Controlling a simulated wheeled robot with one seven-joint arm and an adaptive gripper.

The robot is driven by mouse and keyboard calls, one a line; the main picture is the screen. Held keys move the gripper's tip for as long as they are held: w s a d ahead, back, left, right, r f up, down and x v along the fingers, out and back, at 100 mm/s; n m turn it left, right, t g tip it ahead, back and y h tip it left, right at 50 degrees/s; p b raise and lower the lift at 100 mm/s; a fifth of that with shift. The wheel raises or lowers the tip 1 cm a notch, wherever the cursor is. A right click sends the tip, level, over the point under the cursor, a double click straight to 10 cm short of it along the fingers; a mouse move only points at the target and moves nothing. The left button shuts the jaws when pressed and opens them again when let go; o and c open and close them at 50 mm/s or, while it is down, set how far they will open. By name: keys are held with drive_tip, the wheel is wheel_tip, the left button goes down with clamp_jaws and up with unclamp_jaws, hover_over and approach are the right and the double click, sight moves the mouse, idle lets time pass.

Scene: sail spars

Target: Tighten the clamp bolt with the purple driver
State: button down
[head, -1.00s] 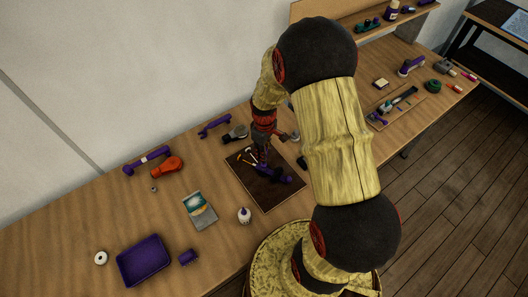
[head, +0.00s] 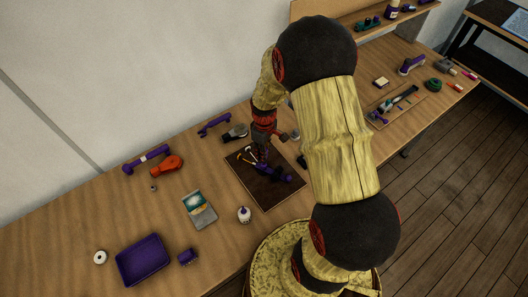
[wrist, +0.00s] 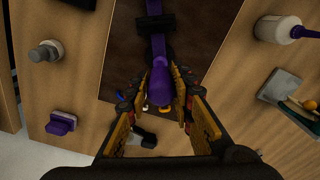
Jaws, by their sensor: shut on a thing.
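My gripper (wrist: 162,82) is shut on the purple driver (wrist: 167,92), whose rounded handle shows between the two fingers in the wrist view. In the head view my gripper (head: 262,153) points down over the dark mat (head: 276,200). A purple spar piece (wrist: 155,10) with a black clamp (wrist: 154,28) lies on the mat just beyond the fingertips. The purple work (head: 276,174) also shows under my gripper in the head view. The driver's tip and the clamp bolt are hidden, so I cannot tell whether they touch.
A tool board (head: 397,106) lies right. Bare bench surrounds the bottle.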

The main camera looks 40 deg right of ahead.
drive_tip(key=shift+f+b, duration=0.45)
drive_tip(key=shift+f, duration=0.25)
drive_tip(key=m, duration=0.5)
drive_tip(key=shift+m, duration=3.2)
drive_tip(key=shift+r+p, duration=1.55)
drive_tip(key=shift+r, duration=0.85)
